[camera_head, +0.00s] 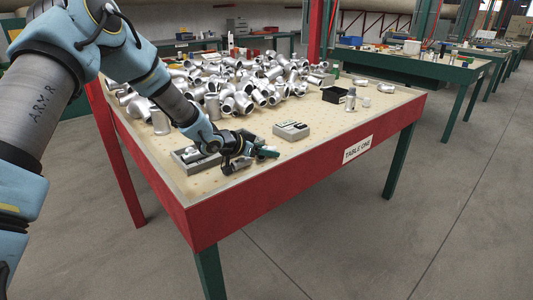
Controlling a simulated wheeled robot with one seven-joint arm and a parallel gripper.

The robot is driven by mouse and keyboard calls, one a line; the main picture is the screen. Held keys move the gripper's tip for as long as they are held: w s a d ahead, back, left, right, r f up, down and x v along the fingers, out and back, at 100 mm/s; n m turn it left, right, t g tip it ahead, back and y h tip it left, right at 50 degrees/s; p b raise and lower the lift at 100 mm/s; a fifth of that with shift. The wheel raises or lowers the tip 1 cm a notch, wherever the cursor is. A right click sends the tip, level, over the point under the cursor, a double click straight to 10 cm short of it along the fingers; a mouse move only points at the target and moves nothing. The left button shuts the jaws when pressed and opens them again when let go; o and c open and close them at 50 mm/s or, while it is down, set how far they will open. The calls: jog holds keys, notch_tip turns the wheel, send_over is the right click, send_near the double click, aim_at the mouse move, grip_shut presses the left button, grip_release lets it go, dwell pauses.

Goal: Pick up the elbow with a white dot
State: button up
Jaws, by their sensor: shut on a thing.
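My gripper (248,155) is low over the near left part of Table One (330,147), beside a grey tray. It is shut on a small dark grey piece (236,167), partly hidden by the fingers. I cannot tell its shape, and no white dot shows on it. A teal-green tip (268,153) sticks out to the right of the gripper; I cannot tell what it belongs to. A large heap of silvery pipe fittings (240,90), elbows among them, covers the table's back. No white dot can be made out on any of them.
The grey tray (180,157) holds a few small parts, partly hidden by my arm. A grey block-like holder (291,131) stands right of my gripper. A black bin (334,95) and an upright metal fitting (351,99) stand farther right. The table's front right is clear.

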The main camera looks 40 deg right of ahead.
grip_shut()
jog(key=shift+r, duration=0.1)
